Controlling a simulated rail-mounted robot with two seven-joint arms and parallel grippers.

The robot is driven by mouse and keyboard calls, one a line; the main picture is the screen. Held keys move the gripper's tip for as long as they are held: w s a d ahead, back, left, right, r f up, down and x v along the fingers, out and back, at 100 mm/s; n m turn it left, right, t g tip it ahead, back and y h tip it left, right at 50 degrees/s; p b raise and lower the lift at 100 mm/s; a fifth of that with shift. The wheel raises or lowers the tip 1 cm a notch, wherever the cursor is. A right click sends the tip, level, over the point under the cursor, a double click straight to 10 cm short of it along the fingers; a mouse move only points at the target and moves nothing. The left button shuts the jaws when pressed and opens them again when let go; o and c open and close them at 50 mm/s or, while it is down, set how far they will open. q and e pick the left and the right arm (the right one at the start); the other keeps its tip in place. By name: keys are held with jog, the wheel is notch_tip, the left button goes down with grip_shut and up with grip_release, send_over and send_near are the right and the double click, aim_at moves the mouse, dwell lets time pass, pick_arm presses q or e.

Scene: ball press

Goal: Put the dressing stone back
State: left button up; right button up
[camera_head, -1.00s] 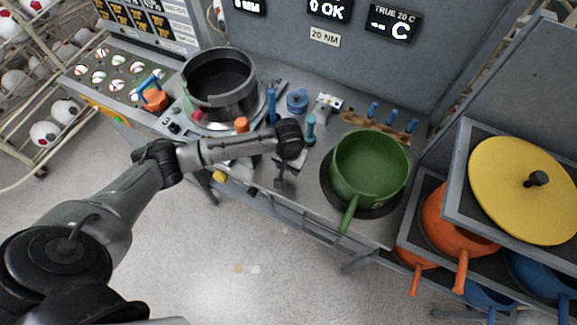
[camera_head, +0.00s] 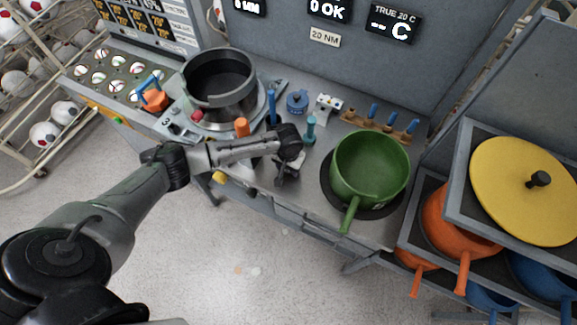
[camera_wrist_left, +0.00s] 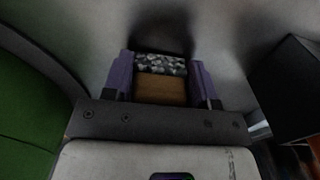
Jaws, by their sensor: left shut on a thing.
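My left arm comes in from the left in the head view and its gripper (camera_head: 286,172) points down over the steel bench, left of the green pot (camera_head: 369,169). In the left wrist view the two purple fingers are shut on a small block, which I take for the dressing stone (camera_wrist_left: 160,91). It has a brown face and a speckled grey-white band. In the head view the stone is hidden or too small to make out. A dark shadow lies just beyond it in the wrist view. I cannot tell whether it touches the bench. My right gripper is not in view.
The dark round press pot (camera_head: 220,80) stands to the left. A teal-handled tool (camera_head: 311,128), a blue knob (camera_head: 297,100) and a wooden rack (camera_head: 382,123) of blue-handled tools are behind the gripper. A shelf with a yellow lid (camera_head: 520,190) and orange pots is at right.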

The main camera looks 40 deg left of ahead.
pick_arm(q)
jog(key=o, duration=0.8)
jog(key=shift+f, duration=0.15)
